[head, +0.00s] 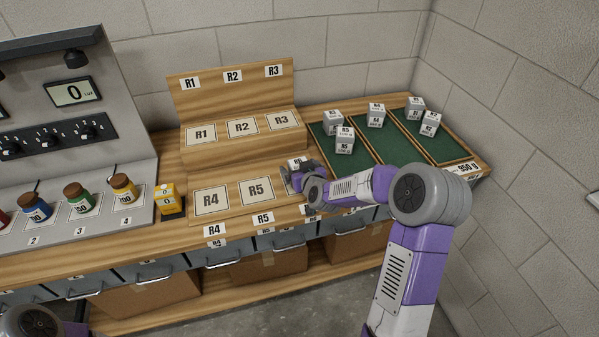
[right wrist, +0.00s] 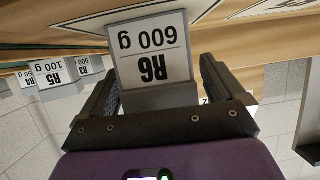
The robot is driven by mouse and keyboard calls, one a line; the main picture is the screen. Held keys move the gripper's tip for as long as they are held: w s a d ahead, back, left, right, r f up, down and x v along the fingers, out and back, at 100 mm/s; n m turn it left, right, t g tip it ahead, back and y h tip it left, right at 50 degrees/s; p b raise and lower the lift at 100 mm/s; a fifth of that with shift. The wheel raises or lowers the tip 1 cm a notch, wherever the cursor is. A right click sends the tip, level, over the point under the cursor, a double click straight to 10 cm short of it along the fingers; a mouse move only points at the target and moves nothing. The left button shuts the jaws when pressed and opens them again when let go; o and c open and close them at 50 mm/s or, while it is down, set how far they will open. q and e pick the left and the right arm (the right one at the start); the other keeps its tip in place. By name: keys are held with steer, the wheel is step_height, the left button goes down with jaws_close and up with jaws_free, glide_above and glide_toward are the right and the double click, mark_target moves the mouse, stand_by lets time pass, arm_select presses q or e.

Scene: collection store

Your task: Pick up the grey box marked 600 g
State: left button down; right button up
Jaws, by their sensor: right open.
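The grey box marked R6 600 g (right wrist: 152,55) shows upside down in the right wrist view, with its label facing the camera. In the head view only a small part of it (head: 296,161) shows behind my right gripper (head: 292,180), at the right end of the wooden stand's lower step. My right gripper is open, and in the right wrist view its two fingers (right wrist: 158,85) stand on either side of the box. A gap shows at the right finger; contact at the left one is unclear. My left gripper is out of view; part of my left arm shows at bottom left.
The wooden stand (head: 237,142) has marked places; R4 and R5 (head: 256,190) are bare. Right of it, a green-lined tray (head: 450,147) holds several small grey boxes. A yellow box (head: 168,200) and coloured jars stand left. A block wall rises close behind and right.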

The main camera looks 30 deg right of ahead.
steer(key=shift+r, duration=0.1)
steer(key=c, duration=1.4)
